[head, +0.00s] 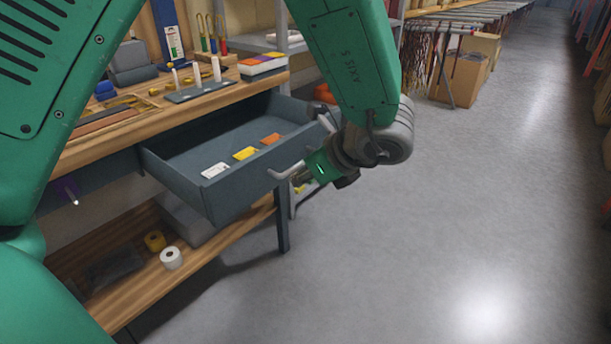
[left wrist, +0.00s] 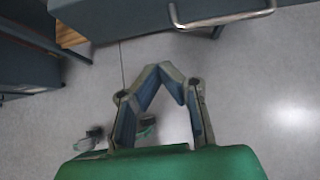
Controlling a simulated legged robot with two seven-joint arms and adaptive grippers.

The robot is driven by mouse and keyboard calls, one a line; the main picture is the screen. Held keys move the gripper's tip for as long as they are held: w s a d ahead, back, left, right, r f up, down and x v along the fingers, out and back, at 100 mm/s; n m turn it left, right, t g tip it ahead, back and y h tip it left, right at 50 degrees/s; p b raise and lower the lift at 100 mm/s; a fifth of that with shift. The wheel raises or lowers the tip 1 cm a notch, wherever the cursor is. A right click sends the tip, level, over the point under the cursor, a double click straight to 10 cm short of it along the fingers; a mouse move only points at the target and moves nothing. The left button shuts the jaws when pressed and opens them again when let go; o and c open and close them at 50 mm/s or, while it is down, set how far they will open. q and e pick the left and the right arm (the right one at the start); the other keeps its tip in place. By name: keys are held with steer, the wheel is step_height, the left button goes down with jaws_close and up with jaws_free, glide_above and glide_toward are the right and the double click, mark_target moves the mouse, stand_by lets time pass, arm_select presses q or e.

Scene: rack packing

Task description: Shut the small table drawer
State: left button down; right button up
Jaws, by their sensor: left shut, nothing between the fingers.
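The blue-grey table drawer (head: 232,192) is pulled well out from under the wooden-topped workbench (head: 215,95). White, yellow and orange cards lie inside it. Its metal bar handle (head: 285,172) is on the front panel, and it also shows at the top of the left wrist view (left wrist: 230,18). My left gripper (head: 298,181) is in front of the drawer by the handle, its fingertips together and empty. In the left wrist view the fingertips (left wrist: 165,68) are apart from the handle in the picture. My right gripper is not in view.
Tape rolls (head: 171,258) lie on the lower shelf (head: 130,285). A bench leg (head: 283,220) stands beneath the drawer. The grey floor to the right is clear. Cardboard boxes (head: 466,78) and a hanging rack stand farther back.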

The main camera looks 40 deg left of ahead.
mark_target(260, 178)
arm_select(q)
steer(key=x, duration=0.3)
steer(key=a+r+b+x, duration=0.1)
steer(key=x, duration=0.5)
steer(key=shift+w+a+r+b, duration=0.1)
steer(key=shift+a+r+b, duration=0.1)
steer(key=shift+b, duration=0.15)
steer(key=shift+a+r, duration=0.3)
steer(key=shift+a+f, duration=0.2)
steer(key=shift+a, duration=0.9)
steer(key=a, duration=0.3)
steer(key=a+b, duration=0.1)
steer(key=a, duration=0.2)
steer(key=a+b, duration=0.1)
steer(key=a, duration=0.2)
steer(key=shift+w+a, duration=0.2)
steer(key=shift+w, duration=0.2)
steer(key=a, duration=0.6)
steer(key=w+a, duration=0.1)
steer(key=a, duration=1)
steer(key=shift+w+a, duration=0.2)
steer(key=shift+a, duration=0.15)
steer(key=shift+a+r, duration=0.1)
steer(key=shift+a, duration=0.1)
steer(key=shift+r, duration=0.15)
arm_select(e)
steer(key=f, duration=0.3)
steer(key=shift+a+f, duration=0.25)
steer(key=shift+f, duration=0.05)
